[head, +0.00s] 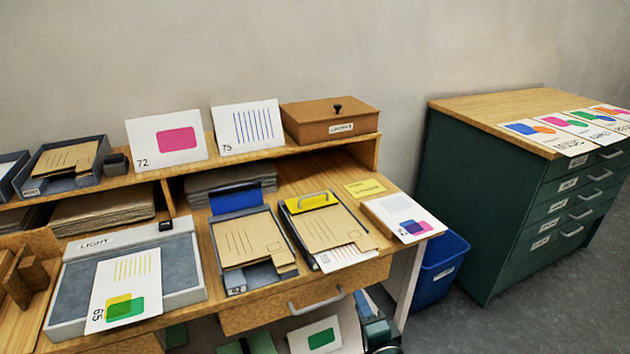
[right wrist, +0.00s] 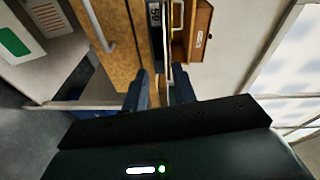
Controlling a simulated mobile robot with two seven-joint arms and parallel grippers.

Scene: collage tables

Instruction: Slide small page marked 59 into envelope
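A white page (head: 124,290) with yellow lines and yellow and green shapes lies on the grey light pad; its sideways number looks like 59 or 65. Two tan envelopes lie in trays on the desk, a left one (head: 247,238) and a right one (head: 325,228). A white page (head: 345,257) sticks out from under the right envelope; its number is unclear. My right gripper (head: 364,304) is low, in front of the desk, right of the drawer. In the right wrist view its fingers (right wrist: 160,88) stand apart and seem empty. My left gripper is not in view.
Cards 72 (head: 166,139) and 75 (head: 248,127) stand on the shelf beside a brown box (head: 329,121). Another page (head: 404,218) lies at the desk's right end. A blue bin (head: 440,262) and a green cabinet (head: 470,200) stand to the right.

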